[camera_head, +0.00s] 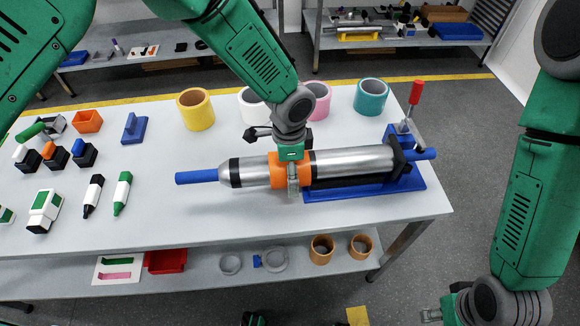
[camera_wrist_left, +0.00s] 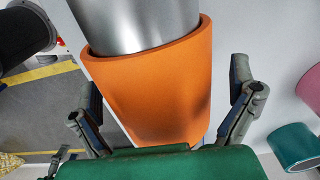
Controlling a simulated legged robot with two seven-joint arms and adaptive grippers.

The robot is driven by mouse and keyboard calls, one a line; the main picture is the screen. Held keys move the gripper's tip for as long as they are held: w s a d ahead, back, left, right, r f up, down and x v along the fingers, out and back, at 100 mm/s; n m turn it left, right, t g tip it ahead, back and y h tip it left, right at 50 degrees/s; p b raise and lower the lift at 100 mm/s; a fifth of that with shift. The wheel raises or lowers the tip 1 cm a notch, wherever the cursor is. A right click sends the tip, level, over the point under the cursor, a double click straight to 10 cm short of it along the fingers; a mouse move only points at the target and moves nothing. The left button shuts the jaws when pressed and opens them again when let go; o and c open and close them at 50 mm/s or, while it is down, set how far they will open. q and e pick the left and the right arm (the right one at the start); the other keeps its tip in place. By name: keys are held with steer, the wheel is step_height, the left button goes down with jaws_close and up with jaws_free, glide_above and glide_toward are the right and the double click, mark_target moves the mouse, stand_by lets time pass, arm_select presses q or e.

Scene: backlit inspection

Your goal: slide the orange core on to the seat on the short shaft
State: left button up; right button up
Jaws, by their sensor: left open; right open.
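The orange core (camera_head: 276,171) is around the silver shaft (camera_head: 350,161), partway along it. The shaft lies level, with a blue rod end (camera_head: 197,177) at left and a dark band near its tapered end. My left gripper (camera_head: 293,185) is over the core and hides part of it. In the left wrist view its fingers (camera_wrist_left: 162,108) stand open on both sides of the core (camera_wrist_left: 155,85), with gaps showing. The shaft (camera_wrist_left: 130,22) comes out of the core's rim there. My right gripper (camera_head: 430,314) is low at the right, open, away from the table.
A blue stand (camera_head: 425,190) with a black end plate and a red-handled clamp (camera_head: 415,93) holds the shaft's right end. Yellow (camera_head: 195,125), white, pink and teal (camera_head: 370,112) rings stand behind. Markers and small blocks lie at left. The front of the table is clear.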

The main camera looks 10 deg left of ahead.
arm_select(q)
step_height(320, 180, up, 12)
steer(key=shift+f, duration=0.1)
stand_by(0.4)
stand_by(0.5)
